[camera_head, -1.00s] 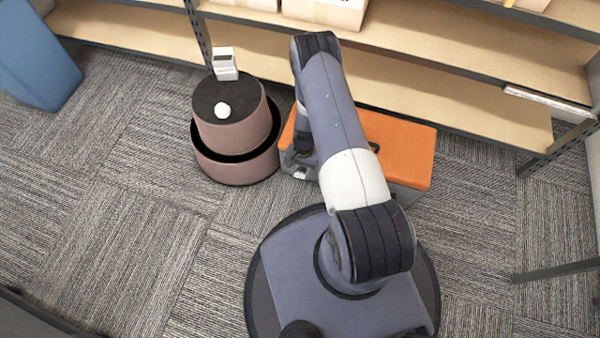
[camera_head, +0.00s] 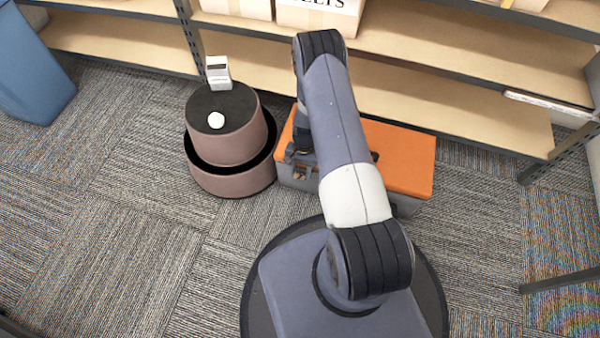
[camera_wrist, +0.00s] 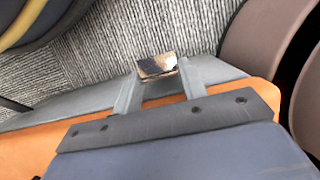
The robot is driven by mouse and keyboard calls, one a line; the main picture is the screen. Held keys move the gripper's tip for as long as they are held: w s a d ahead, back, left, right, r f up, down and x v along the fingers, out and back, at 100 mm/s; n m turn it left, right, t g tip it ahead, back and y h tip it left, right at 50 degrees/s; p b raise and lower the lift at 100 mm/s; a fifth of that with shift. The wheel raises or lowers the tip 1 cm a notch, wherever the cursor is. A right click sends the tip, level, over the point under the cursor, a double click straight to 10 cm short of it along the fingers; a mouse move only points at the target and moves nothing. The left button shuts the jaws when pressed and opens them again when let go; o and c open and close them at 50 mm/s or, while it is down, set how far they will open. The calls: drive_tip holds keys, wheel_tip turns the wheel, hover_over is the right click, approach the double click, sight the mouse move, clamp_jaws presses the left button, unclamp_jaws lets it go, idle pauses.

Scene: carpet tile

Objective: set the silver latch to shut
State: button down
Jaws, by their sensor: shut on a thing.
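The silver latch (camera_wrist: 157,68) shows in the wrist view as a small shiny plate at the front side of a grey box with an orange lid (camera_head: 405,155). My gripper (camera_wrist: 160,85) has its two grey fingers on either side of the latch and is shut on it. In the head view the latch (camera_head: 300,173) is a small metallic patch on the box's front left, just below my gripper (camera_head: 300,156). My arm hides the middle of the box. I cannot tell the latch's exact angle.
Wooden shelves (camera_head: 455,105) run behind. A blue bin (camera_head: 30,70) stands far left. Carpet at left is clear.

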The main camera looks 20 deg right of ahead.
drive_tip(key=shift+w+d, duration=0.1)
drive_tip(key=shift+d, duration=0.1)
drive_tip(key=c, duration=1.2)
unclamp_jaws()
drive_tip(key=o, duration=0.4)
drive_tip(key=shift+a, duration=0.1)
drive_tip(key=shift+c, duration=0.2)
drive_tip(key=p+v, duration=0.3)
drive_tip(key=v, duration=0.7)
drive_tip(key=shift+r, duration=0.35)
drive_tip(key=shift+c, duration=0.3)
